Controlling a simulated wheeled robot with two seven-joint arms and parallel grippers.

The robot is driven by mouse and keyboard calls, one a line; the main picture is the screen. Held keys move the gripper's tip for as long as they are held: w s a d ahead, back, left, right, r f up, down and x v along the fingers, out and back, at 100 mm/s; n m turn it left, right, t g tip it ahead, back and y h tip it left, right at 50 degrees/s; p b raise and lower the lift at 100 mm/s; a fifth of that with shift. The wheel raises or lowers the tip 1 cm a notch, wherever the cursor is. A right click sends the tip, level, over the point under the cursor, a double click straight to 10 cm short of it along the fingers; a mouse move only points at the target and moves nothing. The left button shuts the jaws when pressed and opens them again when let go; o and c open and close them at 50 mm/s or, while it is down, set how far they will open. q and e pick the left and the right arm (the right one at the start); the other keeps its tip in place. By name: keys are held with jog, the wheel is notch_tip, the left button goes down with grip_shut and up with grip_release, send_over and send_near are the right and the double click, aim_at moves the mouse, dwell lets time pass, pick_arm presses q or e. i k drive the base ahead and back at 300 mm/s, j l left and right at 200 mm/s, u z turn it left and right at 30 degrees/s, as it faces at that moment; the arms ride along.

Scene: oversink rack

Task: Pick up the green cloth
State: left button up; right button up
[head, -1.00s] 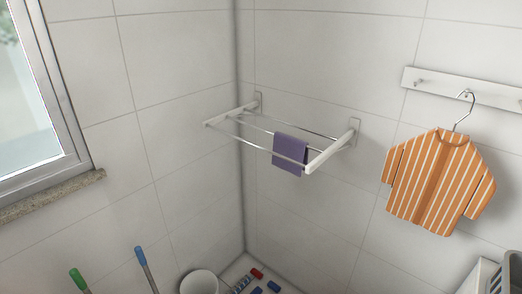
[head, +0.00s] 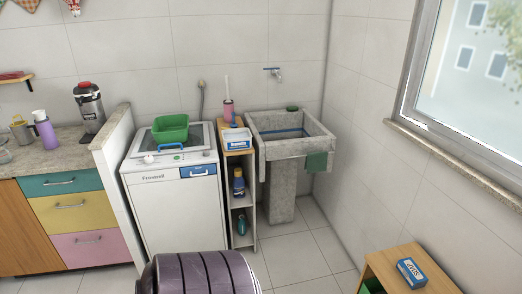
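A green cloth (head: 316,162) hangs over the front right edge of the concrete sink (head: 287,147). Its lower part hangs down the outside of the sink's front. The sink stands in the corner, to the right of the white washing machine. Neither of my grippers shows in the head view.
The washing machine (head: 180,207) has a green basin (head: 171,127) on top. A narrow shelf (head: 249,215) with bottles stands between it and the sink. A dark ribbed round object (head: 200,273) is at the bottom. A wooden shelf (head: 385,262) with a blue box (head: 411,271) is at lower right. Tiled floor shows between.

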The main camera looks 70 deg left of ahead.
aim_at(315, 161)
jog(key=u, duration=1.85)
jog(key=i+j, duration=0.2)
jog(key=i, duration=0.2)
jog(key=i+j+z, duration=0.1)
jog(key=i, duration=0.3)
jog(key=i+j, duration=0.3)
jog(key=i+l+z, duration=0.05)
